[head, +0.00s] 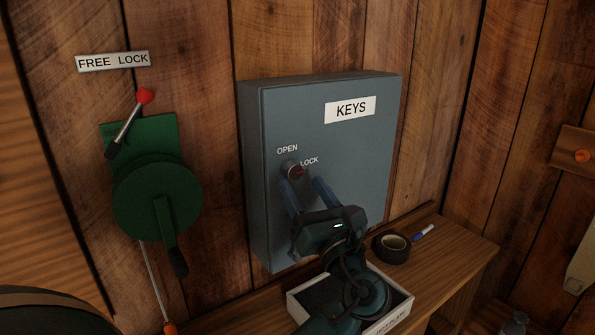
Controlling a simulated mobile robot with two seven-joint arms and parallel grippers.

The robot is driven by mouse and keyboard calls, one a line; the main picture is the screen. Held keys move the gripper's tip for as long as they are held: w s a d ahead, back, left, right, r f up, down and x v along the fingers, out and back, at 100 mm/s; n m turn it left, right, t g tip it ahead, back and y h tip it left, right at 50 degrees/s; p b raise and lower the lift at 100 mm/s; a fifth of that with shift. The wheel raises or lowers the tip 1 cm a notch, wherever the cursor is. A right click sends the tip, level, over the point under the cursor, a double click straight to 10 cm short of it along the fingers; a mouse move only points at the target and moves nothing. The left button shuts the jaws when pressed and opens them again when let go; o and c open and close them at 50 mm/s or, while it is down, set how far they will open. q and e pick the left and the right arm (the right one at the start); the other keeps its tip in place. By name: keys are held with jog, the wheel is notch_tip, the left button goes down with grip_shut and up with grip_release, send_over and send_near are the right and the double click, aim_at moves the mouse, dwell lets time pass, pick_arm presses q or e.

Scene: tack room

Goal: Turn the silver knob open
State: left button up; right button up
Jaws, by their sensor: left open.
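The silver knob (290,168) is on the front of a blue-grey key cabinet (349,145) labelled KEYS. OPEN is printed above the knob and LOCK to its upper right. The knob's red mark is at its right side, just under LOCK. My left gripper (303,182) is in front of the cabinet, its two blue fingers spread and pointing up toward the knob. The left fingertip shows just below the knob and the right fingertip lower right of it. I see nothing between the fingers and cannot tell whether either touches the knob. My right gripper is not in view.
A green winch (157,200) with a red-tipped lever hangs on the wall at left under a FREE LOCK sign (113,61). Below the cabinet, a wooden shelf (455,250) holds a white-rimmed tray (402,312), a black tape roll (391,248) and a blue-and-white marker (423,233).

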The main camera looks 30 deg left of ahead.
aim_at(295, 174)
pick_arm(q)
jog(key=x, duration=0.2)
jog(key=shift+w+a+r, duration=0.15)
jog(key=shift+a+r, duration=0.1)
jog(key=shift+w+a+r, duration=0.1)
jog(key=shift+w+a, duration=0.15)
jog(key=shift+a, duration=0.15)
jog(key=shift+c, duration=0.5)
jog(key=c, duration=0.9)
jog(key=shift+o, duration=0.2)
